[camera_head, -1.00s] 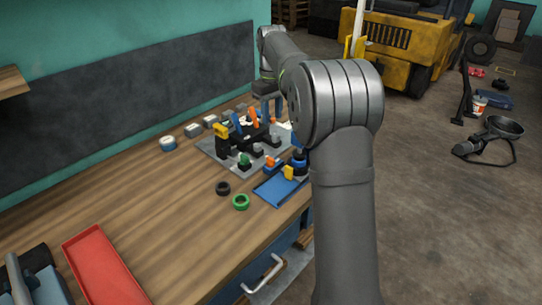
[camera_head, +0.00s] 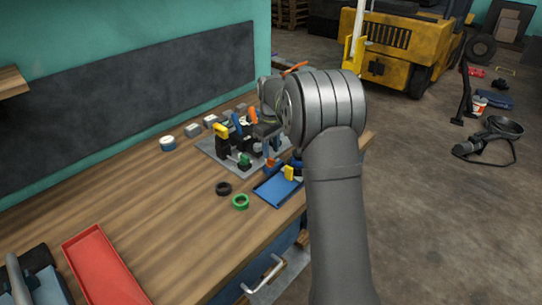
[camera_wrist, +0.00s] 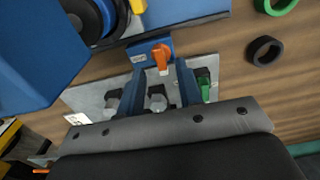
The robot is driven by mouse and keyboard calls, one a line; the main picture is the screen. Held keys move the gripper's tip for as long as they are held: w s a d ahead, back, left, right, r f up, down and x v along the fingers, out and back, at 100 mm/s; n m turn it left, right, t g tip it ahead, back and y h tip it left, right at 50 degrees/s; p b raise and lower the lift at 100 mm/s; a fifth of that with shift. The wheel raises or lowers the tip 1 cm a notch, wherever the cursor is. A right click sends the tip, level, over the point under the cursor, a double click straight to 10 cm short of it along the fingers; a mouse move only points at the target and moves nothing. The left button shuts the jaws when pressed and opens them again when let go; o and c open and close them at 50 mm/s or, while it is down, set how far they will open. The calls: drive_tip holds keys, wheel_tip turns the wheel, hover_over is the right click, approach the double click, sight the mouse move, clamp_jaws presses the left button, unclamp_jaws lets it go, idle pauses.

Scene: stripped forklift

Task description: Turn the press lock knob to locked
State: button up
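An orange knob (camera_wrist: 161,57) sits on a small blue base (camera_wrist: 140,50) in the wrist view; it looks like the press lock knob. Its grip lies roughly along the picture's vertical. My gripper (camera_wrist: 161,70) has its two blue fingers apart, their tips on either side of the orange knob, with no clear contact visible. In the head view, my gripper (camera_head: 269,143) is low over the grey plate (camera_head: 212,150), and the blue base with its orange part (camera_head: 270,164) shows at the plate's near right edge. Any lock marking is too small to read.
Black, blue and orange upright parts crowd the plate. A blue tray (camera_head: 268,193), a black ring (camera_head: 223,188) and a green ring (camera_head: 240,202) lie nearby.

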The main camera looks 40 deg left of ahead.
sight(271, 158)
drive_tip(key=shift+f, duration=1.7)
clamp_jaws()
drive_tip(key=m, duration=0.4)
drive_tip(key=shift+m, duration=0.3)
